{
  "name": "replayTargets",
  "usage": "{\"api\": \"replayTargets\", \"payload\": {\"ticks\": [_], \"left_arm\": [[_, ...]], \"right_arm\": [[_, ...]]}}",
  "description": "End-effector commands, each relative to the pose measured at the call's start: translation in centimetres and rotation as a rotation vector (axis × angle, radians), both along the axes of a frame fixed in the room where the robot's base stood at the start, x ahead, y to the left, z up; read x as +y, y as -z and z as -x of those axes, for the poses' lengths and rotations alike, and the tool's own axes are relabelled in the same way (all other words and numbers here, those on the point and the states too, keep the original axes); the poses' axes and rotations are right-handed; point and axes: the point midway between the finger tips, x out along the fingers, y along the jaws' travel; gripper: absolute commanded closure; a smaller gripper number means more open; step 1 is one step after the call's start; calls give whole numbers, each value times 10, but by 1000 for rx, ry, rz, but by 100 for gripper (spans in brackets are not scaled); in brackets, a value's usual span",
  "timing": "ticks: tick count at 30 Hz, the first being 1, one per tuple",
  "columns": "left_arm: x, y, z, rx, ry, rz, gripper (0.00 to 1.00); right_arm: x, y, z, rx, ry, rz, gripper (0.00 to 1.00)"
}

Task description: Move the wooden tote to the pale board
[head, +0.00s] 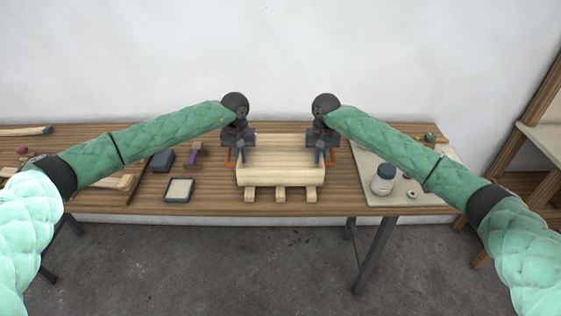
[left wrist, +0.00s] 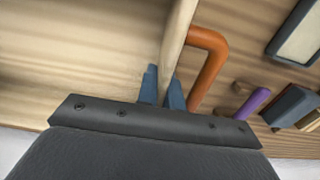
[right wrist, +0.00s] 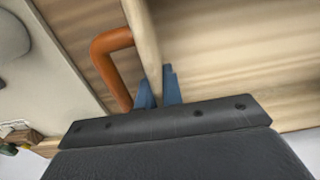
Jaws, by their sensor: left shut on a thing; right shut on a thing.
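The wooden tote (head: 280,176) is a pale open box in the middle of the workbench, with short wooden blocks showing under its front. It has an orange handle at each end, seen in the left wrist view (left wrist: 209,66) and the right wrist view (right wrist: 107,62). My left gripper (head: 236,158) is shut on the tote's left end wall, beside the handle. My right gripper (head: 324,158) is shut on its right end wall. The pale board (head: 376,192) lies flat on the bench to the right of the tote.
A jar (head: 383,180) and a small metal ring (head: 411,193) are on the board's front part. A dark-framed tray (head: 179,190), a blue block (head: 162,161) and a purple-handled tool (head: 193,157) lie left of the tote. A wooden shelf (head: 537,150) stands at far right.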

Motion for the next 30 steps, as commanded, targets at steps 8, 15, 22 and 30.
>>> {"api": "replayTargets", "payload": {"ticks": [8,15,22,30], "left_arm": [[0,-6,0,0,0,0,100],[0,-22,0,0,0,0,100],[0,-41,0,0,0,0,100],[0,-51,0,0,0,0,100]], "right_arm": [[0,-6,0,-1,0,0,100],[0,-22,0,-1,0,0,100],[0,-41,0,-1,0,0,100],[0,-51,0,0,0,0,100]]}}
